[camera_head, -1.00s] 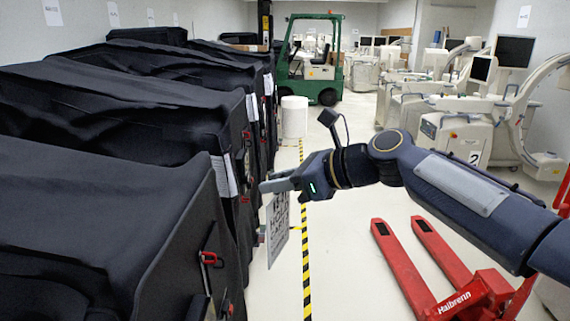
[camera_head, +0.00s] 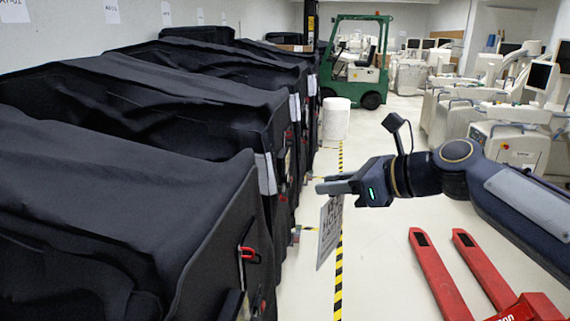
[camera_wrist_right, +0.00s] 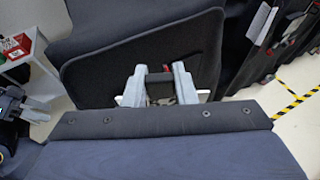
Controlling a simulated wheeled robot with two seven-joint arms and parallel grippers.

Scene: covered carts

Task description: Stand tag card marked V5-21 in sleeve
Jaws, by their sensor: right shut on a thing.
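My right gripper (camera_head: 337,187) is shut on a pale tag card (camera_head: 330,236) in the head view. The card hangs below the fingertips, slightly tilted, with dark printing too small and slanted to read. In the right wrist view, the two grey fingers (camera_wrist_right: 158,85) show with pale card edges beside them, in front of a black cover panel. White sleeves or cards hang on the covered carts' aisle sides, one on the second cart (camera_head: 266,173); I cannot tell which sleeve matches. My left gripper is outside the head view; a dark piece with a blue light at the wrist view's left edge may be it.
Black covered carts (camera_head: 120,215) line the left, with a red clip (camera_head: 249,253) on the nearest. A white drum (camera_head: 336,118) and green forklift (camera_head: 355,62) stand beyond. A red pallet jack (camera_head: 440,275) lies at right. The striped floor line (camera_head: 338,270) runs along the aisle.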

